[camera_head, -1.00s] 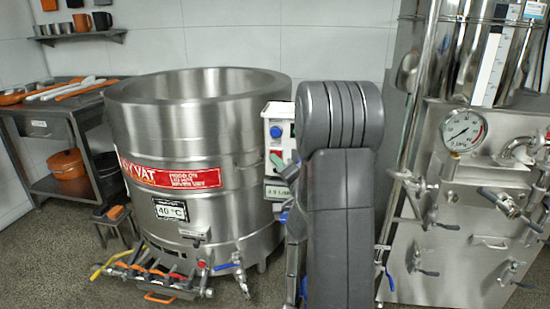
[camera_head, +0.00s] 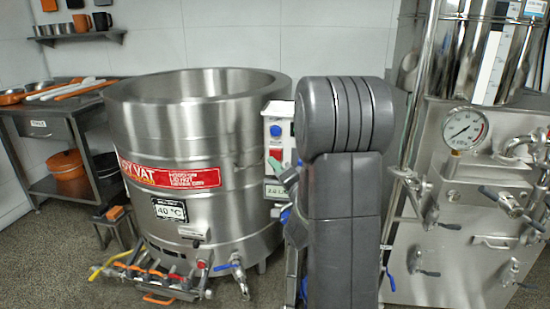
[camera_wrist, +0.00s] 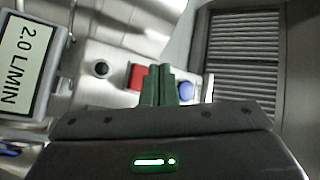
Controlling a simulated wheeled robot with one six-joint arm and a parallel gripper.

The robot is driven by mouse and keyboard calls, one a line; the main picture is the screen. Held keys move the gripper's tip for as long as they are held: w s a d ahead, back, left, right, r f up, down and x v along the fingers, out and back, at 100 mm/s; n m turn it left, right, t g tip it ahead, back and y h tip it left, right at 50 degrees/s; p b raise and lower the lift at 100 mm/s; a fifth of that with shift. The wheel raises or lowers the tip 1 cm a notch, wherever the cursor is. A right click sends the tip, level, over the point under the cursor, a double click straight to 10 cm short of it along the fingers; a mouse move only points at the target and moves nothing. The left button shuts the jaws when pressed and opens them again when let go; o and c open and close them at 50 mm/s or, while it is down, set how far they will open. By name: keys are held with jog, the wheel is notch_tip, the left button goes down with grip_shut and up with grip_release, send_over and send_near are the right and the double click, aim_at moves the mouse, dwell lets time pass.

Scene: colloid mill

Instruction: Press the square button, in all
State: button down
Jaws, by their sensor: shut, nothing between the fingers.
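The square button is red (camera_wrist: 136,76) and sits on a pale control panel (camera_wrist: 115,92) in the wrist view. A round blue button (camera_wrist: 185,91) lies to its right and a dark round knob (camera_wrist: 101,68) to its left. My gripper (camera_wrist: 158,70) is shut and empty, its green fingers together. In the picture they lie between the red and blue buttons, overlapping the red one's right edge; I cannot tell whether they touch it.
A display reading 2.0 L/MIN (camera_wrist: 22,62) is left of the buttons in the wrist view. The panel is beside a large steel vat (camera_head: 195,125). Steel machinery with a pressure gauge (camera_head: 464,129) and valves stands right. My arm hides the space between.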

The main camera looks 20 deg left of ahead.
jog(key=s, duration=0.1)
jog(key=s+d+b, duration=0.1)
jog(key=s, duration=0.1)
jog(key=shift+s, duration=0.3)
dwell(0.5)
jog(key=p, duration=0.1)
jog(key=w+p, duration=0.1)
jog(key=p, duration=0.1)
jog(key=shift+w+a+r, duration=0.25)
jog(key=shift+w, duration=0.05)
jog(key=shift+s+d+f+b, duration=0.1)
jog(key=shift+s+d+b, duration=0.15)
jog(key=shift+s, duration=0.65)
jog(key=shift+s+d+f+b, duration=0.1)
jog(key=shift+s+d+b, duration=0.15)
jog(key=shift+s, duration=0.65)
jog(key=shift+s+d+f+b, duration=0.15)
jog(key=shift+s+b, duration=0.15)
jog(key=shift+s, duration=0.6)
jog(key=shift+r, duration=0.1)
jog(key=shift+w, duration=0.15)
